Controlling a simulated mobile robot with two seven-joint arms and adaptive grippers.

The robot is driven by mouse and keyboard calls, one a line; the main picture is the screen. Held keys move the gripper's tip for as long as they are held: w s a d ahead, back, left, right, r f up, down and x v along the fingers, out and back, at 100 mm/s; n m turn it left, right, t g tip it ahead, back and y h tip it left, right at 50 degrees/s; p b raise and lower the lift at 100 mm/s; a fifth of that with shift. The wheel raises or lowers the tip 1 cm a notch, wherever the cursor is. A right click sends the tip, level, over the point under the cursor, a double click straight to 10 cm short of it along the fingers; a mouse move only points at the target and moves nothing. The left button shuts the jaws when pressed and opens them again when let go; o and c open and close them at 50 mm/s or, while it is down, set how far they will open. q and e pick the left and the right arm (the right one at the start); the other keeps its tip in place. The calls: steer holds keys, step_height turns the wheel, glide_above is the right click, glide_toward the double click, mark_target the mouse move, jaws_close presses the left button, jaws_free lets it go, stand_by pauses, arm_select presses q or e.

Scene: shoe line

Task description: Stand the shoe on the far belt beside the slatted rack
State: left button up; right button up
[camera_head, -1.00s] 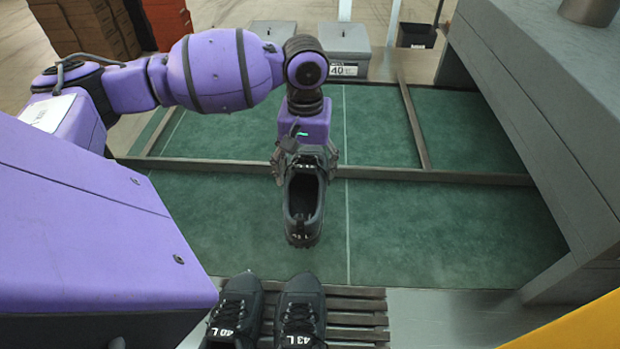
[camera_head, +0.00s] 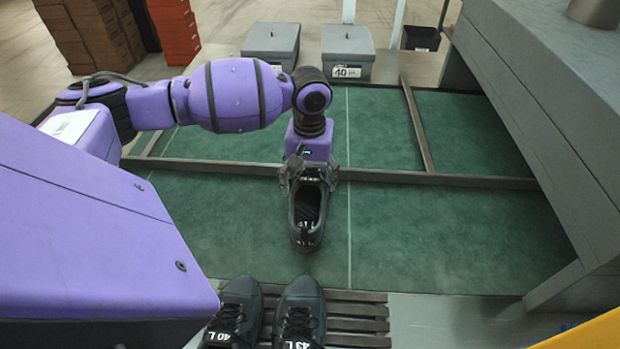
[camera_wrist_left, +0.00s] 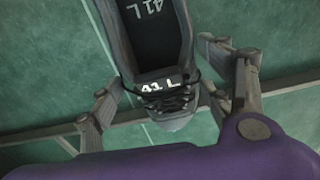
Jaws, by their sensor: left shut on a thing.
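My left gripper (camera_head: 311,178) is shut on a black shoe (camera_head: 306,238) marked 41 L, with a finger on either side near its laced front. The shoe is sole down, its heel toward the camera. It is over the green belt (camera_head: 420,235), near the dark rail; I cannot tell whether its sole touches. In the left wrist view the shoe (camera_wrist_left: 152,62) sits between the two fingers (camera_wrist_left: 160,105). The slatted rack (camera_head: 357,325) is at the bottom and holds two black shoes, 40 L (camera_head: 238,300) and 43 L (camera_head: 302,300). My right gripper is not in view.
A dark rail (camera_head: 440,179) crosses the green surface, and another bar (camera_head: 416,125) runs off it toward the back. Two lidded grey bins (camera_head: 347,45) stand beyond. A large grey structure (camera_head: 550,110) borders the right. The green surface right of the shoe is clear.

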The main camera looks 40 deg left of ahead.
arm_select(q)
steer(key=shift+f, duration=0.2)
steer(key=o, duration=2)
steer(key=shift+f, duration=0.15)
steer(key=shift+o, duration=0.2)
step_height(320, 180, up, 13)
steer(key=shift+p, duration=0.45)
